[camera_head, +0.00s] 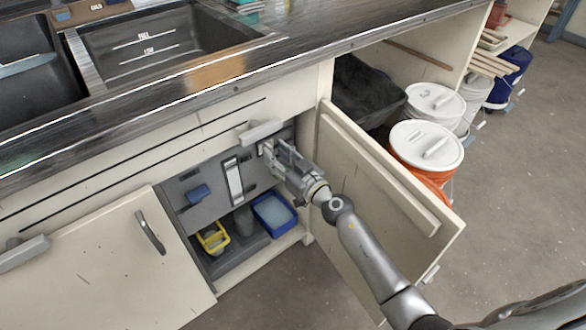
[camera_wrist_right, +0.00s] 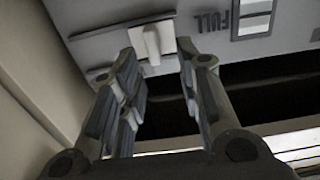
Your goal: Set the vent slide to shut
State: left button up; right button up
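The vent slide has a pale knob (camera_wrist_right: 152,42) that stands out from a light plate between dark rails on a grey panel. It shows in the right wrist view, at the top centre. My right gripper (camera_wrist_right: 157,68) is open there, with one finger to each side of the knob in the picture. I cannot tell whether either finger touches it. In the head view my right gripper (camera_head: 272,150) reaches the upper right of the grey panel (camera_head: 212,178) inside the open cabinet and hides most of the slide. My left gripper is not in view.
The open cabinet door (camera_head: 385,190) stands close to the right of my right arm. A drawer handle (camera_head: 260,131) juts out just above the gripper. A yellow basket (camera_head: 213,238) and a blue tub (camera_head: 273,214) sit below. White-lidded buckets (camera_head: 427,145) stand beyond the door.

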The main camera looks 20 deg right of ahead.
jog(key=v, duration=0.9)
